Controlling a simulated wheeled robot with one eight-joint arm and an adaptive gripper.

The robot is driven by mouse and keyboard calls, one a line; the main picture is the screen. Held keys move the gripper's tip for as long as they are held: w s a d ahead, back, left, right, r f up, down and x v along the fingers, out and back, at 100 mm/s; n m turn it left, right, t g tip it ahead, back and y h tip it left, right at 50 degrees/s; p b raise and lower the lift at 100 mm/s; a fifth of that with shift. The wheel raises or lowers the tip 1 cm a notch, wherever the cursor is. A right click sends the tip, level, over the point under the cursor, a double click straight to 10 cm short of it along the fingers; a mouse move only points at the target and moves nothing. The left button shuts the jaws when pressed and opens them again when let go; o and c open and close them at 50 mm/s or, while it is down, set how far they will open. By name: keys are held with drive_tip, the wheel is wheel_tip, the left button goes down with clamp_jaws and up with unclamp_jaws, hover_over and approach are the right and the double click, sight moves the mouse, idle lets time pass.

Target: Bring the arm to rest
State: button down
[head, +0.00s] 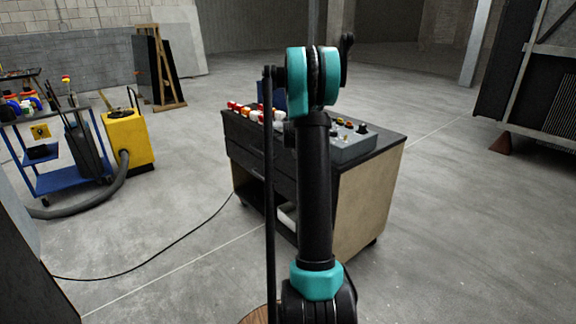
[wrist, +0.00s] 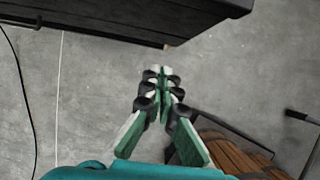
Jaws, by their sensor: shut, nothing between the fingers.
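My arm stands raised in the middle of the head view, with black links and teal joints, in front of the workbench. My gripper (wrist: 163,74) shows in the wrist view with its green and black fingers drawn together at the tips and nothing between them. It points over bare grey floor, apart from the dark edge of the workbench (wrist: 120,22). In the head view the gripper cannot be made out; the arm hides part of the bench.
The wheeled workbench (head: 375,190) carries a grey control box (head: 345,148) and small red items. A yellow machine (head: 128,140) with a hose and a blue cart (head: 70,180) stand left. A cable (head: 165,247) crosses the floor. Brown wooden slats (wrist: 235,155) lie close at lower right.

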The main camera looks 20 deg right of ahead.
drive_tip(key=s+a+r+m+t+y, duration=0.1)
drive_tip(key=s+a+r+m, duration=0.1)
drive_tip(key=s+a+m, duration=0.5)
drive_tip(key=s+a+r+m+t+y, duration=0.1)
drive_tip(key=s+a+r+m, duration=0.15)
drive_tip(key=s+a, duration=0.7)
drive_tip(key=s+a+f+m+y, duration=0.1)
drive_tip(key=s+a+f+m, duration=0.2)
drive_tip(key=s+a+m, duration=0.3)
drive_tip(key=s+a+f+m+y, duration=0.1)
drive_tip(key=s+a+f+m, duration=0.2)
drive_tip(key=s, duration=0.9)
drive_tip(key=a+m, duration=0.3)
drive_tip(key=a, duration=0.1)
drive_tip(key=shift+f+t, duration=0.2)
drive_tip(key=shift+t, duration=0.2)
